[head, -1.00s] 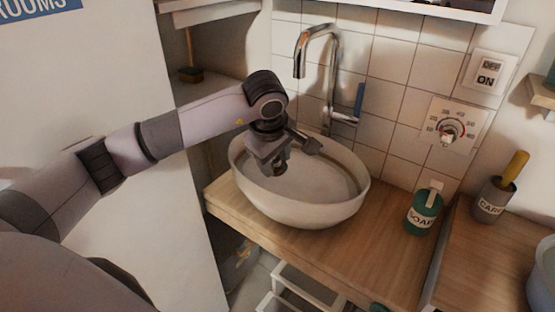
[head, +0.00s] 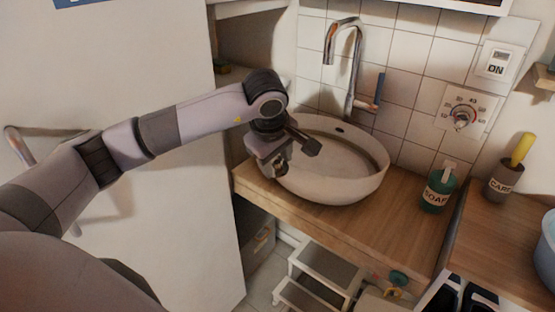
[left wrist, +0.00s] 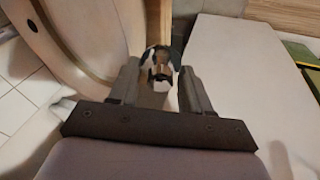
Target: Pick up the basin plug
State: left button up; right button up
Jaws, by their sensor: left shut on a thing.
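The white oval basin (head: 335,185) sits on the wooden counter, with a dark drain hole at its back. My left gripper (head: 276,168) is at the basin's left rim in the head view, pointing down. In the left wrist view, its two fingers (left wrist: 158,80) are closed on a small dark and pale piece (left wrist: 158,60), which looks like the basin plug. The plug is too small and too hidden by the fingers to make out clearly in the head view. The basin's rim (left wrist: 85,35) lies left of the fingers in the wrist view. My right gripper does not show.
The chrome tap (head: 352,60) stands behind the basin. A green soap bottle (head: 438,190) and a dark cup (head: 503,180) are to the right. A white door panel (head: 150,70) is close on the left. A step stool (head: 325,268) stands below the counter.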

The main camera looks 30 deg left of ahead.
pick_arm(q)
jog(key=s+r+g+p, duration=0.2)
jog(key=s+g+p, duration=0.1)
jog(key=s+p, duration=0.2)
jog(key=shift+s+a+p, duration=0.3)
jog(key=shift+s+p, duration=0.05)
jog(key=shift+p, duration=0.4)
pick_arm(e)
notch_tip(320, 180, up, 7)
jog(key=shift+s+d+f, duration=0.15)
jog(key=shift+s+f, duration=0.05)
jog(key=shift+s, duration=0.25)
